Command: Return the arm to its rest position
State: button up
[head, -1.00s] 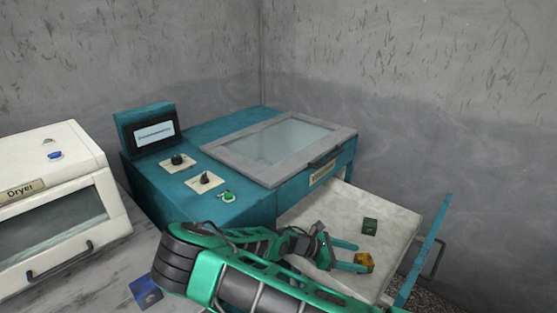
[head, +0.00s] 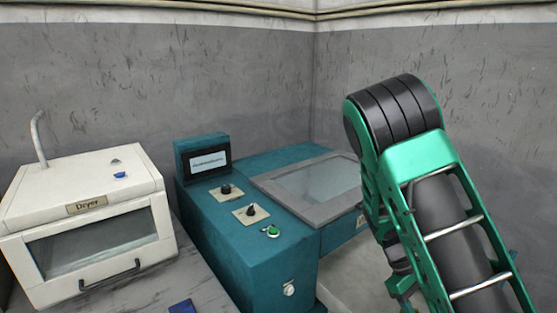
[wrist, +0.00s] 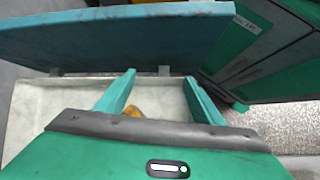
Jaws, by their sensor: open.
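My gripper (wrist: 162,88) shows in the wrist view with its two green fingers spread apart and nothing held between the tips. It is above the pale open drawer (wrist: 32,108) with the teal front panel (wrist: 120,35). A small part of an orange-yellow piece (wrist: 132,112) shows in the drawer beyond the gripper's body, beside the left finger; most of it is hidden. In the head view my arm (head: 435,190) stands raised at the right, bent at a black-ringed joint, and covers most of the drawer (head: 345,285).
The teal machine (head: 245,235) with a screen, knobs and a glass lid (head: 315,188) stands in the corner, left of my arm. The white dryer (head: 90,225) is at far left. A blue piece (head: 182,306) lies at the bottom edge. A green cabinet (wrist: 270,60) is at right in the wrist view.

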jog(key=s+d+r+m+t+y, duration=0.2)
jog(key=s+r+m+t+y, duration=0.3)
jog(key=s+r+m, duration=0.7)
jog(key=s+r, duration=0.7)
jog(key=r, duration=0.1)
jog(key=shift+s+d, duration=0.2)
jog(key=shift+d, duration=0.1)
